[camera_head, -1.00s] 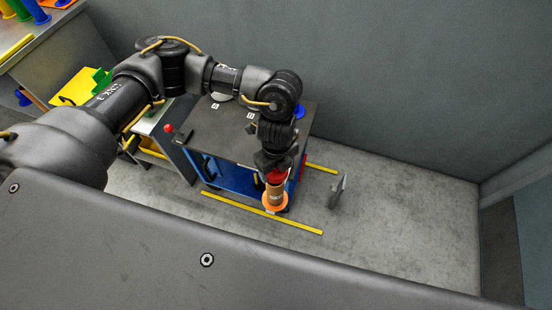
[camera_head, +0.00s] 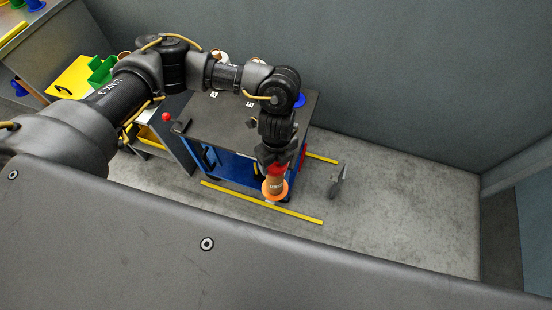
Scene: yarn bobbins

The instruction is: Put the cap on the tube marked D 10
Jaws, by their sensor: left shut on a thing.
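My left gripper (camera_head: 275,165) points down in front of the cart's near right corner. It is shut on a bobbin (camera_head: 275,184), a brown tube with a wide orange flange at its lower end. Red shows at the top of the bobbin, beside the fingers; I cannot tell whether this is a cap. There is a mark on the tube, too small to read. The bobbin hangs upright in the air. No tube that I can read as D 10 shows. My right gripper is out of view.
A dark-topped blue cart (camera_head: 225,125) with small white labels stands below my left arm; a blue item (camera_head: 299,100) is at its right edge. A yellow line (camera_head: 262,202) marks the floor. Floor at right is mostly clear.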

